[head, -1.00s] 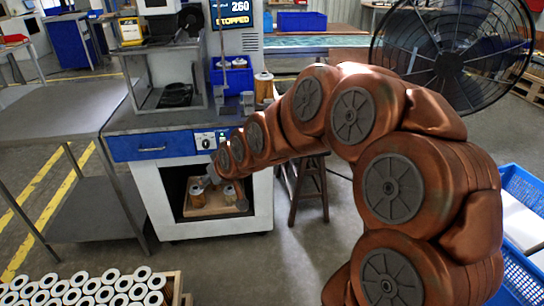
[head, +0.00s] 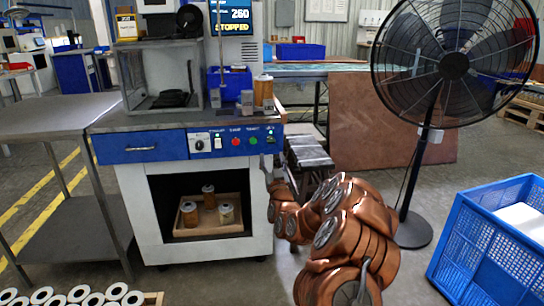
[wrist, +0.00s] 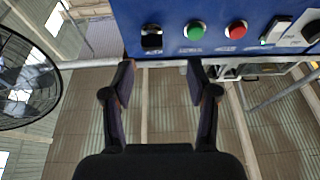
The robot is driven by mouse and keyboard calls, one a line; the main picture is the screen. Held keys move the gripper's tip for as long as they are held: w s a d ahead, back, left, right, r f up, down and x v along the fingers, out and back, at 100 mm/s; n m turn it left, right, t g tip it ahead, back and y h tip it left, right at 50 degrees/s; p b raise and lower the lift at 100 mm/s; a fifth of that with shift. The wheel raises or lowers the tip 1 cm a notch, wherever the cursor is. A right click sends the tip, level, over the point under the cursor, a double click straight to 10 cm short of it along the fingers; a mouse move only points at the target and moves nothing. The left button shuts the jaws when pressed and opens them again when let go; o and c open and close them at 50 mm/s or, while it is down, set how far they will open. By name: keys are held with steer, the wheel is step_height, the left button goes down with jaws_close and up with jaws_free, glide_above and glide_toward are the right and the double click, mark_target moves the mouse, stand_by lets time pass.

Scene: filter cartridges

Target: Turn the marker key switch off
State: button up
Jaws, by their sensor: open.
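The blue control panel (head: 165,146) is on the front of the white machine. A dark switch (head: 270,138) sits at its right end; in the wrist view this switch (wrist: 152,38) is at the left, with a light part low on its face. A dial (head: 199,144) and a white rocker switch (head: 217,141) are at the left of the controls. The labels are too small to read, so I cannot tell which is marked as the marker key. My gripper (wrist: 160,78) is open and empty, its fingertips just short of the panel below the dark switch and apart from it.
A red button (head: 236,141) and a green button (head: 253,140) lie between the switches. Below, the machine's open bay holds a wooden tray (head: 212,230) with three cartridges. A fan (head: 428,160) and a blue crate (head: 465,245) stand to the right.

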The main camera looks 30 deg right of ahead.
mark_target(272, 142)
steer(key=d+b+x, duration=0.1)
steer(key=b+x, duration=0.1)
steer(key=x, duration=0.5)
stand_by(0.6)
steer(key=shift+w+d, duration=0.1)
jaws_close()
stand_by(0.5)
